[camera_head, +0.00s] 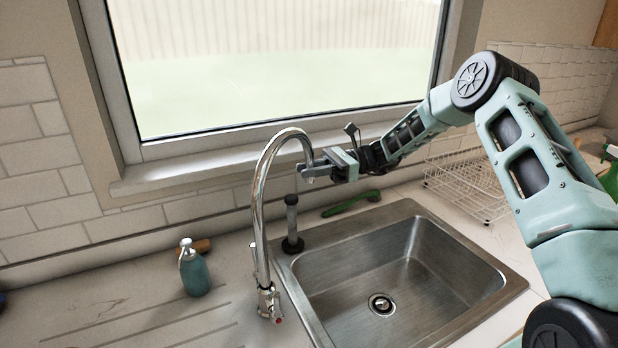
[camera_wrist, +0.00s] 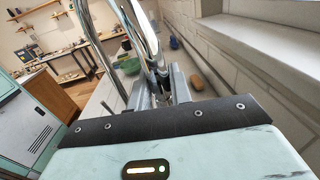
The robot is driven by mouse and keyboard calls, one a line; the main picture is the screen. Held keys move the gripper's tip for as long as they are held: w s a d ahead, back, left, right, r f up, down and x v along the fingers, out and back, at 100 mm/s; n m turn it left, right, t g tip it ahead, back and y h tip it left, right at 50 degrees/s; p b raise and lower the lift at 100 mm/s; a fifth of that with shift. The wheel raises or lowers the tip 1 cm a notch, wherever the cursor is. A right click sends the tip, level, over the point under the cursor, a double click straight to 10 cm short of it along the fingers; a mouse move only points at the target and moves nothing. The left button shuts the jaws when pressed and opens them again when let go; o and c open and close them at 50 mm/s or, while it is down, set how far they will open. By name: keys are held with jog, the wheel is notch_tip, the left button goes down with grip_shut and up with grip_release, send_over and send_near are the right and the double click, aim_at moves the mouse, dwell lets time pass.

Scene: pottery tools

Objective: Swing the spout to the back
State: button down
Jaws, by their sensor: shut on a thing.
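The chrome spout (camera_head: 268,190) is a tall curved tube rising from the tap base (camera_head: 268,302) at the left edge of the sink. It arches over towards the back right, and its free end is at my gripper. My gripper (camera_head: 308,172) reaches in from the right, above the back of the sink, and is shut on the spout near its outlet. In the wrist view the spout (camera_wrist: 145,40) runs down between the two fingers of my gripper (camera_wrist: 160,88). The exact contact is partly hidden there by the fingers.
A steel sink (camera_head: 400,270) lies below. A dark upright cylinder (camera_head: 292,225) and a green brush (camera_head: 350,203) sit behind it. A teal soap bottle (camera_head: 194,270) stands left. A wire rack (camera_head: 470,182) is at right. The window sill (camera_head: 230,165) runs close behind my gripper.

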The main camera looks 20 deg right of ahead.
jog(key=shift+w+a, duration=0.95)
jog(key=c, duration=1.3)
grip_release()
jog(key=d+b, duration=0.6)
jog(key=d, duration=1.1)
jog(key=shift+d, duration=0.2)
